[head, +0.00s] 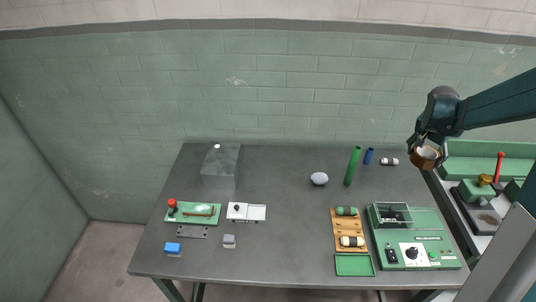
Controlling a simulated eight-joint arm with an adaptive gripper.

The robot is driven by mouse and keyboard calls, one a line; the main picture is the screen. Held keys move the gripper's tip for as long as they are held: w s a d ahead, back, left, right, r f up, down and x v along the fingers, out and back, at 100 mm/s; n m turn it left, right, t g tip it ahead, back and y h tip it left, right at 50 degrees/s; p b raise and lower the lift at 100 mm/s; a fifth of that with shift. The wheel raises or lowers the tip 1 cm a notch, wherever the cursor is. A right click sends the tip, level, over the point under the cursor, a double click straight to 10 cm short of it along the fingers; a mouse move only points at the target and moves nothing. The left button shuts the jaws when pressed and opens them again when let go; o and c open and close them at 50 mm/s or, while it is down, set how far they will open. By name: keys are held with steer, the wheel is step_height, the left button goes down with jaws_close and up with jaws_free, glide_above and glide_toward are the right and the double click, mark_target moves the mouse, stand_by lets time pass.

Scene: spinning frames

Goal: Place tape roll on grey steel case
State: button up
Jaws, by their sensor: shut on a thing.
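The tape roll (425,158), a brown ring with a pale inside, hangs in my gripper (422,143) at the right of the head view. My gripper is shut on it and holds it in the air, above the table's right edge. The grey steel case (219,168) stands at the back left of the table, far to the left of my gripper. It is a plain grey box with a small white round thing on or just behind its top. The gripper's fingertips are small and partly hidden by the roll.
A green cylinder (352,166), a blue cylinder (368,156) and a grey rounded stone (319,179) stand between my gripper and the case. A green meter box (427,236) and a wooden tray (340,225) sit at the front right. The table's middle (290,225) is clear.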

step_height(320, 180, up, 7)
steer(key=w+a+n+y+p, duration=0.15)
steer(key=w+a, duration=0.35)
steer(key=a, duration=0.5)
steer(key=w+a+n, duration=0.3)
steer(key=w+a, duration=0.2)
steer(key=a, duration=0.5)
steer(key=n+t+y+p, duration=0.1)
steer(key=n+y+p, duration=0.35)
steer(key=n, duration=0.85)
glide_above(221, 156)
step_height(221, 156, down, 4)
steer(key=shift+f, duration=0.6)
steer(key=shift+f, duration=0.1)
steer(key=shift+f, duration=3.05)
